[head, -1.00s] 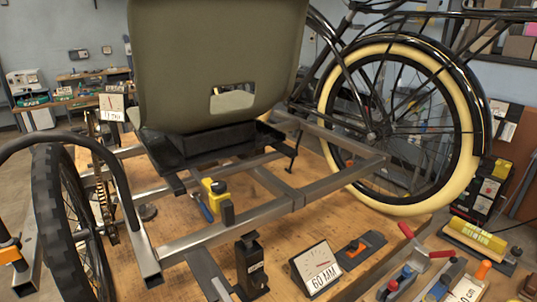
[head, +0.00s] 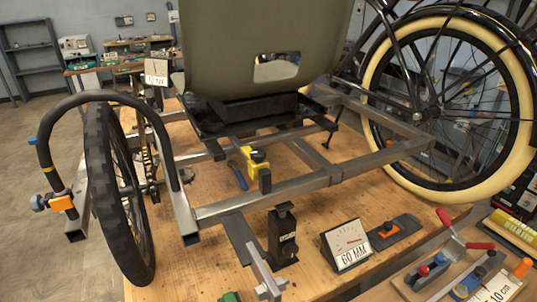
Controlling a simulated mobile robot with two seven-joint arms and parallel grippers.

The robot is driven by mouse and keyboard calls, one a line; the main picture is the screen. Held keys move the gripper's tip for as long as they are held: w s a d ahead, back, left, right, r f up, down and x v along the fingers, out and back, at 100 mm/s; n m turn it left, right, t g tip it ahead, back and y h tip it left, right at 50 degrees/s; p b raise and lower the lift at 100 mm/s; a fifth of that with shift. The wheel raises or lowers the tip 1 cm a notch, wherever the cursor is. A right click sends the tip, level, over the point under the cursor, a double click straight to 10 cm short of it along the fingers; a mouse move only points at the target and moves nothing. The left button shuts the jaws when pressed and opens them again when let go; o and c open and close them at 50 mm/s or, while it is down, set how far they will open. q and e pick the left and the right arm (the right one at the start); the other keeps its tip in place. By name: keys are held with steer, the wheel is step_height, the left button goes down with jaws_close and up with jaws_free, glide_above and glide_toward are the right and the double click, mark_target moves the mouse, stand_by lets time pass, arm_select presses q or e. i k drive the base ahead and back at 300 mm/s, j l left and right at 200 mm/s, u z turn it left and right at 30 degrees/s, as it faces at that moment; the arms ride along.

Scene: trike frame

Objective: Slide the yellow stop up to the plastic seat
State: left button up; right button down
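The yellow stop (head: 250,158) with a black knob sits on the trike frame (head: 290,184), just below and in front of the plastic seat (head: 235,40). The seat is a large olive shell with a slot, on a black base (head: 240,112). A gap shows between the stop and the seat shell; its depth is hard to judge. Neither of my grippers is in view.
A wheel (head: 112,195) and bent black tube (head: 75,103) stand at left. A black post (head: 282,235), a 60 MM dial plate (head: 346,246) and red-handled tools (head: 455,235) lie along the front right. A cream-tyred bicycle wheel (head: 375,120) stands behind right.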

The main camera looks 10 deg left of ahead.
mark_target(253, 167)
steer(key=k+l+z, duration=0.5)
steer(key=k+l, duration=0.2)
steer(key=k, duration=0.15)
steer(key=i, duration=0.4)
